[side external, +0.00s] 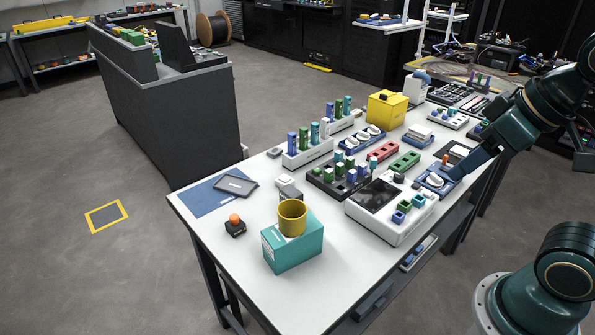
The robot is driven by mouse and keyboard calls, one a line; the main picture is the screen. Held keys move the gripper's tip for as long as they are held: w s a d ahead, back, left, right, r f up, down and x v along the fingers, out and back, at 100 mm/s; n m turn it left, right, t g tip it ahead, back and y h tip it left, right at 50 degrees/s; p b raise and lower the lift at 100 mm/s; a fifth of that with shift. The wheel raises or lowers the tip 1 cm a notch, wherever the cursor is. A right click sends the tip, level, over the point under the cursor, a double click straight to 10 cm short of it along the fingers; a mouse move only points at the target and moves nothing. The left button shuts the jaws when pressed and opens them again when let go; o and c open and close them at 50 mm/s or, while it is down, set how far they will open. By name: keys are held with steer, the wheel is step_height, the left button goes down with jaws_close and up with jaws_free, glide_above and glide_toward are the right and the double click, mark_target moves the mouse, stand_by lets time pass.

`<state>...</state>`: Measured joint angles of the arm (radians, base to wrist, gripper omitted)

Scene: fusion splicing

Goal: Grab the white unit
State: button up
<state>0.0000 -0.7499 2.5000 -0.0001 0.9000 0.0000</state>
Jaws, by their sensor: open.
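My gripper (457,173) comes in from the right and is low over the right side of the white table. Its tips are beside a small white unit (435,180) that sits in a blue holder (424,184). The jaws are open, and I cannot tell whether they touch the unit. Similar white pieces (362,137) sit in another blue tray farther back. A larger white device (376,218) with a dark screen lies in front, with small blue and green blocks on its right end.
A teal box (291,250) with a yellow cup (292,217) stands at the front. Racks of coloured blocks (340,177) crowd the middle, and a yellow box (386,109) stands behind.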

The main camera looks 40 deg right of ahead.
steer(key=shift+o, duration=0.5)
steer(key=shift+w+r, duration=0.1)
steer(key=w+r+g, duration=0.1)
steer(key=w+r, duration=0.3)
steer(key=w, duration=0.9)
steer(key=n+g, duration=0.2)
steer(key=g, duration=0.1)
glide_above(285, 177)
steer(key=shift+s+d+f, duration=0.1)
steer(key=shift+s+f, duration=0.05)
steer(key=shift+f, duration=5.1)
steer(key=shift+s+f, duration=0.15)
steer(key=shift+f, duration=5.05)
steer(key=shift+s+d+f, duration=0.1)
steer(key=shift+s+f, duration=0.05)
steer(key=shift+f, duration=5.1)
